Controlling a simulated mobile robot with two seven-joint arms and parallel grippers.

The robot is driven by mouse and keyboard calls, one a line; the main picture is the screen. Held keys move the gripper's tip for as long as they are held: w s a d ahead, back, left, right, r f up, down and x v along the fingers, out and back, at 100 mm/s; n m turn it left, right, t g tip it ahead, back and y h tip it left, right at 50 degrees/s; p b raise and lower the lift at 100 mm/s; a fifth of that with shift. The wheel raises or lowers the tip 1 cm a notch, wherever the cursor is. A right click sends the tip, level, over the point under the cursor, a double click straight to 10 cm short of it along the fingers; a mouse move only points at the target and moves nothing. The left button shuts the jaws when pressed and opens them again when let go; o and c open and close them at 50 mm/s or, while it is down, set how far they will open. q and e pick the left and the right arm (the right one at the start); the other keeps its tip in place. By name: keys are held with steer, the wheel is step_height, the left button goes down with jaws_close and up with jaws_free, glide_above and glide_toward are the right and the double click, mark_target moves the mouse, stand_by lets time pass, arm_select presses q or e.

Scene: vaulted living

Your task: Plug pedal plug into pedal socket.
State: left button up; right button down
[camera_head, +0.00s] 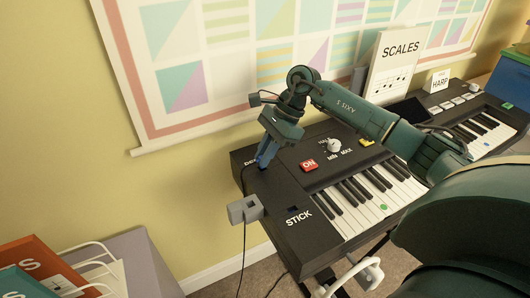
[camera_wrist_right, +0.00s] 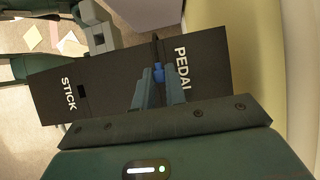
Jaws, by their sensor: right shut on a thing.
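My right gripper (camera_head: 262,164) reaches down over the far left corner of the black keyboard (camera_head: 312,240). It is shut on a small blue pedal plug (camera_wrist_right: 158,73), seen between the fingertips in the right wrist view, with a dark cable running away from it. The plug is beside the white PEDAL lettering (camera_wrist_right: 182,70) on the keyboard's end panel. The pedal socket is not visible, and I cannot tell whether the plug touches or enters it. In the head view the fingers hide most of the plug. My left gripper is not in view.
A grey notched block (camera_head: 245,209) sits at the keyboard's left edge; a cable hangs below it. A dark slot (camera_wrist_right: 82,91) is near the STICK lettering. A red ON button (camera_head: 308,165) and a knob (camera_head: 334,146) stand on the panel. The wall poster (camera_head: 200,60) is close behind.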

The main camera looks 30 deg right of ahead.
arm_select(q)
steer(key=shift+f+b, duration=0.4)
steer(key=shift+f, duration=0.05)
arm_select(e)
steer(key=shift+f, duration=0.3)
steer(key=c, duration=1.4)
jaws_free()
steer(key=shift+o, duration=0.2)
steer(key=shift+d+r, duration=0.25)
steer(key=shift+r, duration=0.2)
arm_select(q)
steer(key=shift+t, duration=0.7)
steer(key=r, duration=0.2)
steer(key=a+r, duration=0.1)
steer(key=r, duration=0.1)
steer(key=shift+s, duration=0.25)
arm_select(e)
steer(key=v, duration=1.2)
